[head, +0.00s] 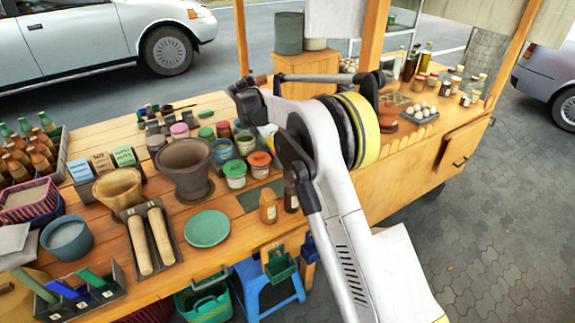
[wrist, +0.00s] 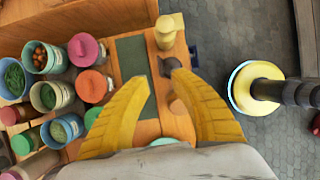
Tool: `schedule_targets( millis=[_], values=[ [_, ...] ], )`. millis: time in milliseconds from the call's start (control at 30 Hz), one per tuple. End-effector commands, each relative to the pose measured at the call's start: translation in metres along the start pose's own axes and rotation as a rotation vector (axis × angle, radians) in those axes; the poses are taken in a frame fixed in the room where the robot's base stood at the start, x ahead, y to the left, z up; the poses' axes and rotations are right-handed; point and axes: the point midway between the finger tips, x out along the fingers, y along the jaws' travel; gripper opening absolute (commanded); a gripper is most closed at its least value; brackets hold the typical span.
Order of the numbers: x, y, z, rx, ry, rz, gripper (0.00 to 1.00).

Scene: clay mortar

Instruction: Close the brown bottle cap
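A dark brown bottle (head: 291,197) stands near the table's front edge, partly covered by my arm in the head view. In the wrist view, a small dark square top with a tan part (wrist: 168,66) appears to be this bottle. A tan round shape (wrist: 180,106) between the fingers is too blurred to name.
A dark green mat (wrist: 131,62) lies beside the bottles. Pots with orange (head: 259,159) and green (head: 234,169) lids stand behind it. A green plate (head: 207,228) and a large clay mortar (head: 185,167) are to the left. The table's front edge is close.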

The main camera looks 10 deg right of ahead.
Motion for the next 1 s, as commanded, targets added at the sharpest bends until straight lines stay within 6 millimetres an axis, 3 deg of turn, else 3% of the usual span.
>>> schedule_targets(
  millis=[200, 400, 833, 900, 933, 1000],
  values=[
    [0.048, 0.0, 0.0, 0.003, 0.0, 0.001, 0.28],
    [0.076, 0.0, 0.0, 0.003, 0.0, 0.001, 0.28],
    [0.086, 0.0, 0.0, 0.003, 0.0, 0.001, 0.27],
    [0.086, 0.0, 0.0, 0.003, 0.0, 0.001, 0.06],
    [0.086, 0.0, 0.0, 0.003, 0.0, 0.001, 0.0],
    [0.086, 0.0, 0.0, 0.003, 0.0, 0.001, 0.0]
  ],
)
